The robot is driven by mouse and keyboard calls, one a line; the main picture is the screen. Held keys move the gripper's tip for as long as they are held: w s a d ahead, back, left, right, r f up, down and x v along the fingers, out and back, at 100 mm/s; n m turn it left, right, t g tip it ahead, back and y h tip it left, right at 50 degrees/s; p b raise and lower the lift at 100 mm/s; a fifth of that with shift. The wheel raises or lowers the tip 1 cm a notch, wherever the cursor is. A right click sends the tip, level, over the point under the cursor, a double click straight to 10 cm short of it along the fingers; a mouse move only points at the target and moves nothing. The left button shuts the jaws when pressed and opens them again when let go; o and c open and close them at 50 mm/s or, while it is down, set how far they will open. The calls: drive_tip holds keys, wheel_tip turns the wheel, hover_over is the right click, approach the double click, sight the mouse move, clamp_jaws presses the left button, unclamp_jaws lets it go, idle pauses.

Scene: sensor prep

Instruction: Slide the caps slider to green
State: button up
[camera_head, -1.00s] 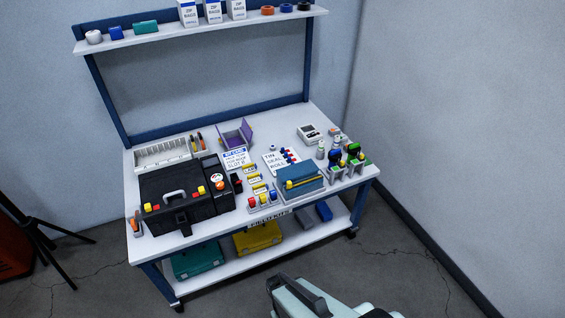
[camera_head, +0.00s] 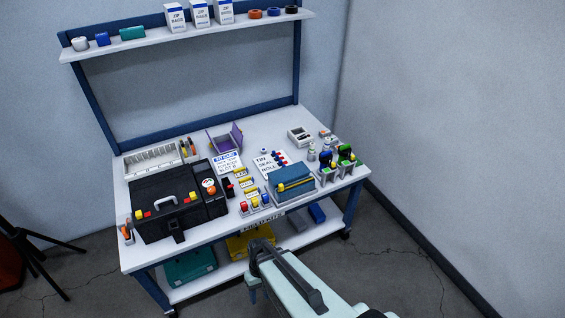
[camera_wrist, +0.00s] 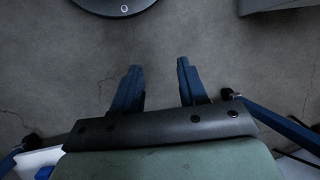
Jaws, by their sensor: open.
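I cannot make out a slider marked for caps or a green mark on it at this size. In the head view a small holder with red, yellow and blue caps (camera_head: 254,204) stands at the table's front edge. In the head view my arm is at the lower right, in front of the table, apart from the table items.
The white workbench (camera_head: 135,257) carries a black toolbox (camera_head: 180,215) at left, a purple open box (camera_head: 226,139) behind, and bottles with green and blue tops at right. Yellow (camera_head: 249,240) and teal (camera_head: 190,268) cases sit on the lower shelf. Floor in front is clear.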

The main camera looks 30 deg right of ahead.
drive_tip(key=w+a+r+n+t+y, duration=0.1)
drive_tip(key=w+a+r+t+y, duration=0.1)
drive_tip(key=w+r, duration=0.8)
drive_tip(key=w+a+r+n+t+y, duration=0.1)
drive_tip(key=w+r+t, duration=0.2)
drive_tip(key=w+r, duration=0.7)
drive_tip(key=w+r+n+t+y, duration=0.1)
drive_tip(key=w+r+t+y, duration=0.1)
drive_tip(key=w+r, duration=0.8)
drive_tip(key=w+r+n+t+y, duration=0.15)
drive_tip(key=w+r, duration=0.55)
drive_tip(key=r, duration=0.7)
drive_tip(key=m+g+h, duration=0.4)
drive_tip(key=m+h, duration=0.1)
drive_tip(key=h, duration=0.4)
approach(284, 165)
wheel_tip(284, 165, down, 9)
drive_tip(key=shift+w+r, duration=0.15)
